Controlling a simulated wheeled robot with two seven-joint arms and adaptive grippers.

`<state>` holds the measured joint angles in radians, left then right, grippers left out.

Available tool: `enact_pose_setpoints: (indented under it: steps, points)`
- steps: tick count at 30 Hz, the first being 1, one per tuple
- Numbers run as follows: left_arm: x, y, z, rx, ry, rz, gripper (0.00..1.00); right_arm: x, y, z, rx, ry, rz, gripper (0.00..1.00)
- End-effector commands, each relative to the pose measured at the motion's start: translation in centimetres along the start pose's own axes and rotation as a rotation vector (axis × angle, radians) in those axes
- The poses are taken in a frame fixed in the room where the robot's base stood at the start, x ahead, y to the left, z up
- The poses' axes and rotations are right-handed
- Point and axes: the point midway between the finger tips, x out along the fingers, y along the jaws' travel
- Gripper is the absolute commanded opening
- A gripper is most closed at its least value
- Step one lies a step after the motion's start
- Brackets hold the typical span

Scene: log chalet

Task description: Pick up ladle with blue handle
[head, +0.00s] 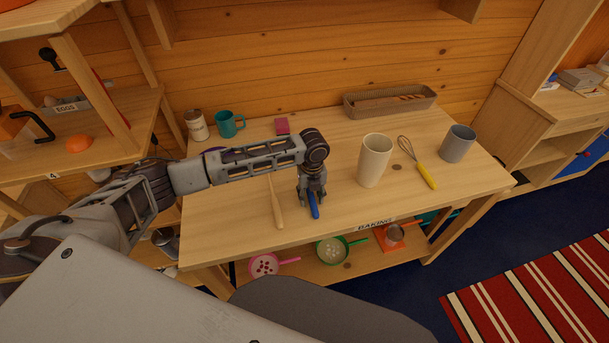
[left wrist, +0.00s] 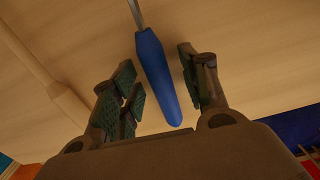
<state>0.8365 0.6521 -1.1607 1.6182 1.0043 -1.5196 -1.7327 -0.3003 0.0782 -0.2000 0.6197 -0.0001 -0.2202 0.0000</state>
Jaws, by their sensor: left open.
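The ladle's blue handle (head: 314,206) lies on the wooden table near its front edge, under my left gripper. Its bowl is hidden in the head view behind my arm and gripper. In the left wrist view the blue handle (left wrist: 161,75) and part of a thin metal shaft (left wrist: 135,12) show. My left gripper (head: 313,196) points down over the handle. In the left wrist view its open fingers (left wrist: 160,90) stand on either side of the handle, with gaps visible. My right gripper is not in view.
A wooden utensil (head: 277,205) lies just left of the handle. A cream cup (head: 374,160), a whisk with yellow handle (head: 425,176) and a grey mug (head: 457,144) stand or lie to the right. A basket (head: 389,102) and teal mug (head: 229,124) are at the back.

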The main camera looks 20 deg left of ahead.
Motion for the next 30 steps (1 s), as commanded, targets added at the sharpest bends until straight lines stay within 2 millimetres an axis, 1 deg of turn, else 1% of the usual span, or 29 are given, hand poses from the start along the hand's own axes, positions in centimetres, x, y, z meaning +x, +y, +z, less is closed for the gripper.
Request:
enact_pose_setpoints:
  steps: [1,11,19,23,26,30]
  points:
    - [0.0,0.0,0.0,0.0,0.0,0.0,0.42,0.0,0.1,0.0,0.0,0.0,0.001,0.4]
    - [0.0,0.0,0.0,0.0,0.0,0.0,0.0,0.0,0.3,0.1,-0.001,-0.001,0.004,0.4]
    - [-0.1,0.0,0.0,0.0,-0.001,-0.001,0.0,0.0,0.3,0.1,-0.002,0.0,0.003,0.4]
    - [-0.5,0.0,0.1,0.0,-0.001,-0.001,0.0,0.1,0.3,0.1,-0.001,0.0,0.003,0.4]
    - [-1.1,0.0,0.1,-0.001,-0.001,-0.001,0.0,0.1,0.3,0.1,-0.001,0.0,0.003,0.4]
    - [-2.7,0.0,0.1,-0.001,-0.002,-0.002,0.0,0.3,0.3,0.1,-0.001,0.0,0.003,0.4]
